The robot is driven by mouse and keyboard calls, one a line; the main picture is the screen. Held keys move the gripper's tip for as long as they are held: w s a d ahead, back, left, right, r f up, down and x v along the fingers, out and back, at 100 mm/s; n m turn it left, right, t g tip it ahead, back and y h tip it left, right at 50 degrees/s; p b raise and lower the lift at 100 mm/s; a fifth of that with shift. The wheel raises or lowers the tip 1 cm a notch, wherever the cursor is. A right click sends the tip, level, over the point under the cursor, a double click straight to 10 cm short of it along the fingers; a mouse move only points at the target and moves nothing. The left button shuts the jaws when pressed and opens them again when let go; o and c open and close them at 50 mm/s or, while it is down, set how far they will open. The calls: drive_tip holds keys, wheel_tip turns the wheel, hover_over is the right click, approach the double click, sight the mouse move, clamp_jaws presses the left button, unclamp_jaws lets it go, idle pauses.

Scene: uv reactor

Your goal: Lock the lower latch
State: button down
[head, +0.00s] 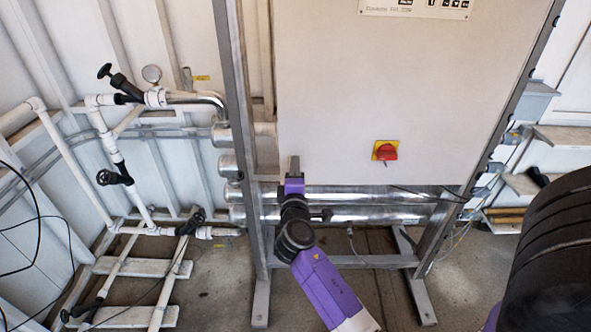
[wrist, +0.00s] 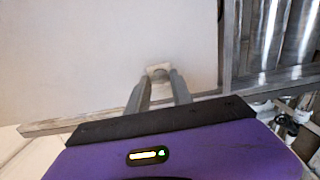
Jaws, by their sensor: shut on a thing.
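The lower latch (wrist: 158,70) is a small pale fitting on the white cabinet door. It shows in the wrist view at the tips of my fingers. My gripper (wrist: 160,86) is shut on the latch, with one grey finger on each side of it. In the head view my gripper (head: 294,166) is at the lower left part of the cabinet door (head: 340,90), and it hides the latch there. How far the latch is turned cannot be told.
A red rotary switch on a yellow plate (head: 385,151) sits right of my gripper. Shiny steel tubes (head: 375,214) run below the cabinet inside a grey metal frame (head: 238,120). White pipes with black valves (head: 115,176) stand at the left.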

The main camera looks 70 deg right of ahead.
drive_tip(key=c, duration=1.1)
unclamp_jaws()
drive_tip(key=b+v, duration=0.1)
drive_tip(key=v, duration=0.7)
drive_tip(key=shift+b, duration=0.35)
drive_tip(key=shift+w, duration=0.1)
